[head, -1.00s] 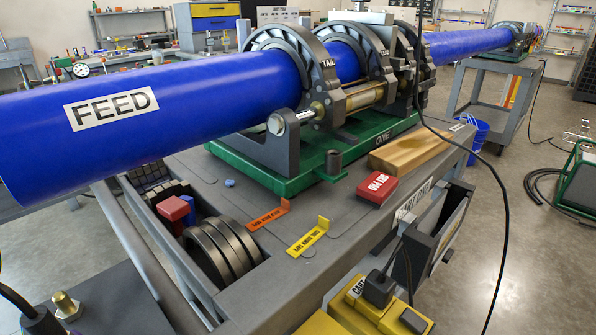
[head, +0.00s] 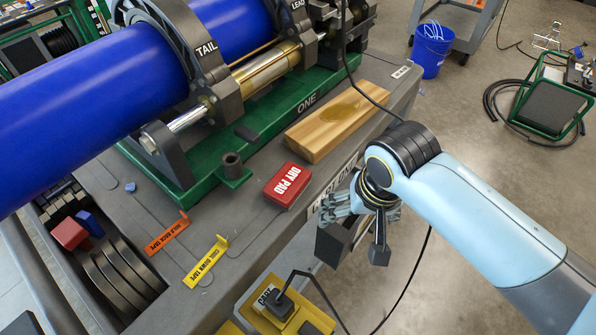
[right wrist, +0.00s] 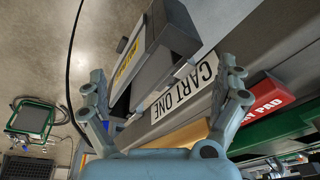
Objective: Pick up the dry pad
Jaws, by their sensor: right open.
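The dry pad (head: 287,185) is a small red block with white lettering, lying flat on the grey cart top near its front edge in the head view. It also shows at the right of the right wrist view (right wrist: 268,97), partly behind a finger. My right gripper (head: 360,225) is open and empty, beyond the cart's edge to the right of the pad and apart from it. In the right wrist view its two fingers (right wrist: 167,85) are spread wide with nothing between them. My left gripper is not in view.
A wooden block (head: 338,120) lies behind the pad, by the green fusion machine base (head: 262,140) with blue pipe (head: 80,125). Orange (head: 167,233) and yellow (head: 206,262) tape signs lie left of the pad. A black cable passes near my right arm. Bare cart top surrounds the pad.

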